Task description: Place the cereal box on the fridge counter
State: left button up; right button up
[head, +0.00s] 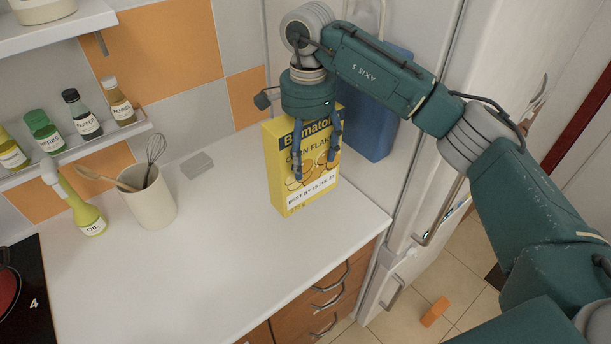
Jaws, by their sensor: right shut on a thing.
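The yellow and blue cereal box (290,192) stands upright on the white counter (235,245), at its right end close to the fridge. Its front reads corn flakes. My right gripper (312,165) reaches down from above with its fingers around the upper part of the box, shut on it. The fingers and palm hide part of the box's front and top. I cannot tell for certain whether the box's bottom bears fully on the counter. My left gripper does not show.
A white utensil holder (152,205) with a whisk and an oil bottle (88,218) stand at left. Spice bottles line a wall shelf (80,150). A blue board (378,135) hangs behind the box. The white fridge (450,60) is at right. The counter's middle is clear.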

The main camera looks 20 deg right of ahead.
aim_at(308, 171)
notch_tip(308, 171, down, 3)
jog(key=shift+f+p, duration=0.1)
jog(key=shift+p, duration=0.35)
jog(key=shift+s+f, duration=0.15)
jog(key=shift+f, duration=0.65)
notch_tip(308, 171, down, 3)
jog(key=shift+f+p, duration=0.15)
jog(key=shift+p, duration=0.7)
jog(key=shift+f+b, duration=0.2)
jog(key=shift+b, duration=0.1)
jog(key=o, duration=1.6)
jog(key=shift+r, duration=0.1)
